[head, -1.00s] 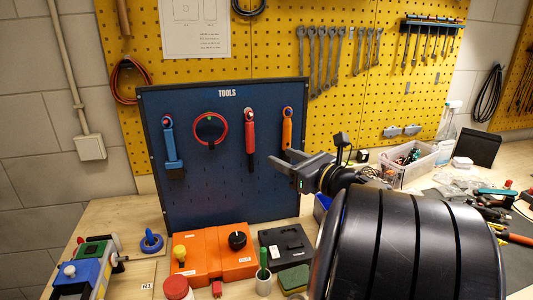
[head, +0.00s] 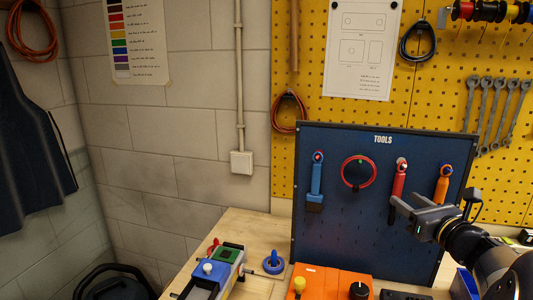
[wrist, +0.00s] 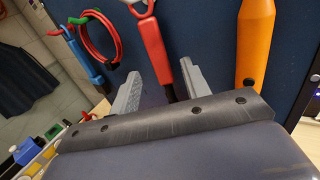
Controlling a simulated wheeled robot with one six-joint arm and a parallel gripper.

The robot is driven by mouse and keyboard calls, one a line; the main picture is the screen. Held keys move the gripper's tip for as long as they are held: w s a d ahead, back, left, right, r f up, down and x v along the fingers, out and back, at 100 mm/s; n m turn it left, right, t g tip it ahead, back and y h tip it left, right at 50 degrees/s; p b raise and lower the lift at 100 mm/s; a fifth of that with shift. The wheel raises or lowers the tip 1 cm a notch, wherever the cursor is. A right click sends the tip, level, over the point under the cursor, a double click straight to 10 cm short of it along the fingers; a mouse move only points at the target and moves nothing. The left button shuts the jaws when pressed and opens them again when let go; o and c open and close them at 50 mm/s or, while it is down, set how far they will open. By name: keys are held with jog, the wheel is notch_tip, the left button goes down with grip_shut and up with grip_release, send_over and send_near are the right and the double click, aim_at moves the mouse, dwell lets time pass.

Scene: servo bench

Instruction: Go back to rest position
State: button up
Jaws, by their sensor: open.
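My gripper (head: 416,211) is in front of the right part of the dark blue tools board (head: 330,237). In the wrist view my gripper (wrist: 160,84) has its two grey fingers spread apart, with nothing held between them. Beyond the fingers, the red-handled tool (head: 399,180) hangs on the board; its handle shows in the wrist view (wrist: 150,45) too. The orange-handled tool (head: 442,184) hangs to its right, partly hidden by my gripper. A blue tool (head: 316,182) and a red ring (head: 342,171) hang further left.
An orange box (head: 330,280) with a yellow knob and a black knob stands below the board. A blue ring-based item (head: 273,262) and a blue-and-green device (head: 215,268) stand left on the bench. A black chair (head: 115,280) is at the lower left. The wall side is open.

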jog(key=shift+x, duration=0.9)
jog(key=shift+w+a+r, duration=0.1)
jog(key=shift+w+r, duration=0.1)
jog(key=shift+s+a+r+p, duration=0.1)
jog(key=shift+s+p, duration=0.1)
jog(key=shift+s, duration=0.15)
jog(key=shift+s+a+r+p, duration=0.1)
jog(key=shift+s+p, duration=0.1)
jog(key=shift+s, duration=0.1)
jog(key=shift+f, duration=0.1)
